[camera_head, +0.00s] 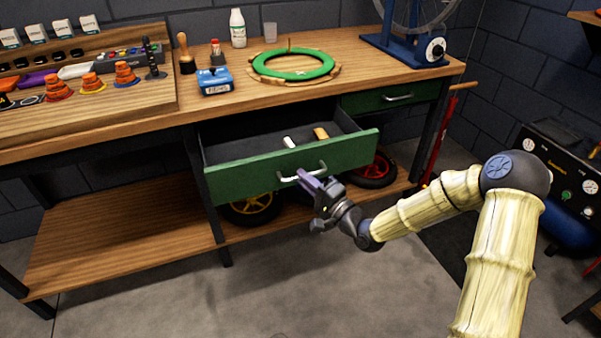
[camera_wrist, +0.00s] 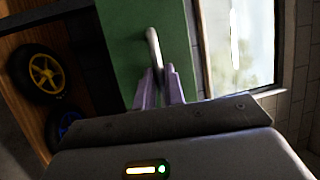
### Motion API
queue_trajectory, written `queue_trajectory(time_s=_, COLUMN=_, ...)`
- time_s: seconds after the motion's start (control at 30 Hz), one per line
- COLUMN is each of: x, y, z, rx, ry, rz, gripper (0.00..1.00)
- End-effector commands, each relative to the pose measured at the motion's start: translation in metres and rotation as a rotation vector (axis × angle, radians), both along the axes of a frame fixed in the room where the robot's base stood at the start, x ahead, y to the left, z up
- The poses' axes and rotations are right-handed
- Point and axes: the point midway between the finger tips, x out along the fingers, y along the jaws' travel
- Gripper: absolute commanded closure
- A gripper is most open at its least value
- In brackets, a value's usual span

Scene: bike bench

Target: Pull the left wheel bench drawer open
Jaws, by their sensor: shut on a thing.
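The left wheel bench drawer (camera_head: 236,177) has a green front and stands pulled out from under the bench top. A white item (camera_head: 289,142) and an orange-brown item (camera_head: 321,133) lie inside it. Its metal bar handle (camera_head: 288,179) is on the front. My gripper (camera_head: 307,177) is shut on this handle, near its middle, in front of the drawer. In the wrist view the two purple fingers (camera_wrist: 160,88) close around the handle (camera_wrist: 153,48) against the green front (camera_wrist: 125,45). The fingertips partly hide the handle.
A second green drawer (camera_head: 376,99) at the right is shut. Wheels with yellow (camera_head: 252,208) and red (camera_head: 372,170) rims sit on the lower shelf (camera_head: 130,232). The bench top (camera_head: 355,58) carries a green ring (camera_head: 293,66) and a blue box (camera_head: 215,81). The floor in front is clear.

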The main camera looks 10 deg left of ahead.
Motion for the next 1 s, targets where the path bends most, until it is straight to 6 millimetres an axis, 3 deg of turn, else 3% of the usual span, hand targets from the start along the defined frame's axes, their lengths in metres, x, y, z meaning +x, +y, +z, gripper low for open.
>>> queue_trajectory(time_s=0.37, x=-0.001, y=-0.002, z=-0.001, rx=-0.001, ry=0.001, rz=-0.001, gripper=1.0)
queue_trajectory(time_s=0.4, x=-0.001, y=-0.002, z=-0.001, rx=-0.001, ry=0.001, rz=-0.001, gripper=0.85)
queue_trajectory(time_s=0.5, x=-0.001, y=-0.002, z=-0.001, rx=-0.001, ry=0.001, rz=-0.001, gripper=0.67)
queue_trajectory(time_s=0.83, x=-0.002, y=-0.002, z=-0.001, rx=-0.001, ry=0.0, rz=0.001, gripper=0.67)
queue_trajectory(time_s=1.0, x=-0.009, y=-0.016, z=-0.003, rx=-0.002, ry=0.001, rz=-0.004, gripper=0.67)
